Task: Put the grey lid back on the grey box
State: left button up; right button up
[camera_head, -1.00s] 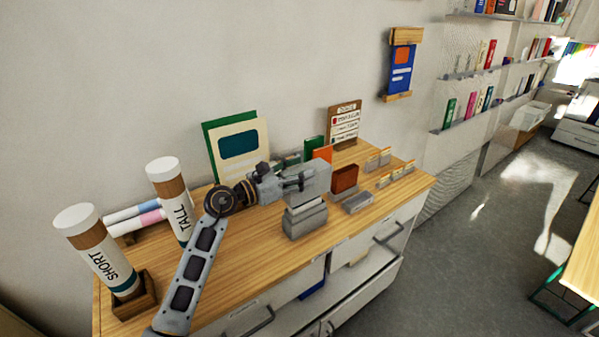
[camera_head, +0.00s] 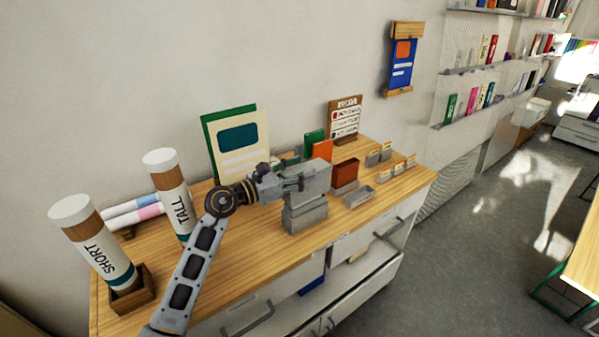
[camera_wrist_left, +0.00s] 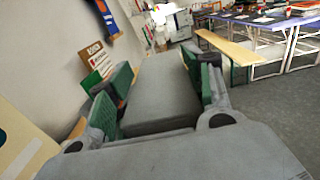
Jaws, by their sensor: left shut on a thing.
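My left gripper (camera_head: 292,183) is shut on the grey lid (camera_head: 314,176), a pale grey block shape at its fingertips. The grey box (camera_head: 306,218) stands on the wooden cabinet top, directly below the lid in the head view. Lid and box overlap in the picture, so I cannot tell whether they touch. In the left wrist view the lid (camera_wrist_left: 162,88) fills the space between the green-padded fingers, and the box is hidden. My right gripper is not in view.
A brown-red block (camera_head: 345,173), a small grey tray (camera_head: 358,196) and several card holders (camera_head: 390,163) stand right of the box. A cream board (camera_head: 238,145) leans at the wall. Tubes marked SHORT (camera_head: 92,243) and TALL (camera_head: 170,195) stand left. The cabinet top's front is clear.

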pick_arm(q)
jog(key=shift+f+b, duration=0.35)
jog(key=shift+f, duration=0.15)
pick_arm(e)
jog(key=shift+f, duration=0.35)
pick_arm(q)
jog(key=shift+f, duration=0.1)
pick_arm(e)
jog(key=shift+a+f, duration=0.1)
pick_arm(q)
jog(key=shift+f+b, duration=0.45)
jog(key=shift+f, duration=0.25)
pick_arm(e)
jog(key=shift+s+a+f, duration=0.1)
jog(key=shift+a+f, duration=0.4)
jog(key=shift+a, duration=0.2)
pick_arm(q)
jog(key=shift+f, duration=0.1)
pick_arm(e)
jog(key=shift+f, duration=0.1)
pick_arm(q)
jog(key=shift+f+b, duration=0.3)
jog(key=shift+b, duration=0.15)
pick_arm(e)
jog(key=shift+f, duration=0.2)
pick_arm(q)
jog(key=shift+f, duration=0.1)
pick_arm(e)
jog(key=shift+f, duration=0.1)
